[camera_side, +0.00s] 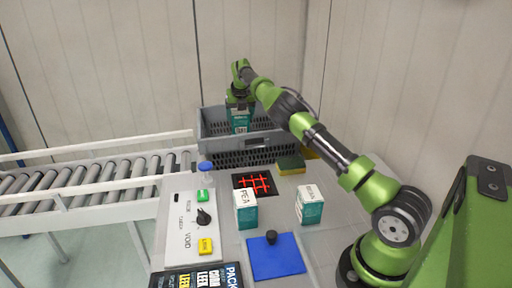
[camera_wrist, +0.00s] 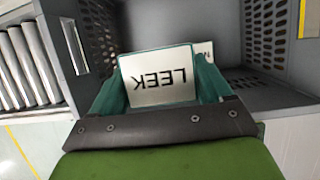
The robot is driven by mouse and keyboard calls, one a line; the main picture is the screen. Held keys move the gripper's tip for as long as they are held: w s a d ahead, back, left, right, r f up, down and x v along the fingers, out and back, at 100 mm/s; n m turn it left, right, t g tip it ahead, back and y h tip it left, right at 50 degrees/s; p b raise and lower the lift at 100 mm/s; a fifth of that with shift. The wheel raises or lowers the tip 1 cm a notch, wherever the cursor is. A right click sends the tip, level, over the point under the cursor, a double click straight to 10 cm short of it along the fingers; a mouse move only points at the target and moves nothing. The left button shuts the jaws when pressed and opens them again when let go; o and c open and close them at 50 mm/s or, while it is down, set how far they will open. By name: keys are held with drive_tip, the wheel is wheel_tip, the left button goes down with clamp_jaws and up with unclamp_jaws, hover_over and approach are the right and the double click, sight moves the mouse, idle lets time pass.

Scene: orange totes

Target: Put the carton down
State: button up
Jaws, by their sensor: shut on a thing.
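My gripper (camera_side: 240,101) is shut on a teal carton with a white top (camera_side: 240,122) and holds it upright at the grey crate (camera_side: 275,150). In the wrist view the held carton (camera_wrist: 160,75) shows its white face with "LEEK", upside down in the picture. The crate's slotted walls (camera_wrist: 260,40) appear around and behind it. A second carton (camera_wrist: 208,50) is just behind it, mostly hidden. I cannot tell whether the held carton touches the crate floor.
Two more teal cartons, one marked PEA (camera_side: 245,212) and another (camera_side: 310,206), stand on the table. A sponge (camera_side: 290,166), a red-lit grid (camera_side: 254,184), a blue plate (camera_side: 275,258) with a black knob, and a control panel (camera_side: 180,235) are nearby. A roller conveyor (camera_side: 90,185) runs left.

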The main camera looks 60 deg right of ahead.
sight(240, 130)
drive_tip(key=shift+f, duration=3.05)
drive_tip(key=shift+f, duration=0.1)
drive_tip(key=shift+f, duration=0.5)
drive_tip(key=o, duration=1.2)
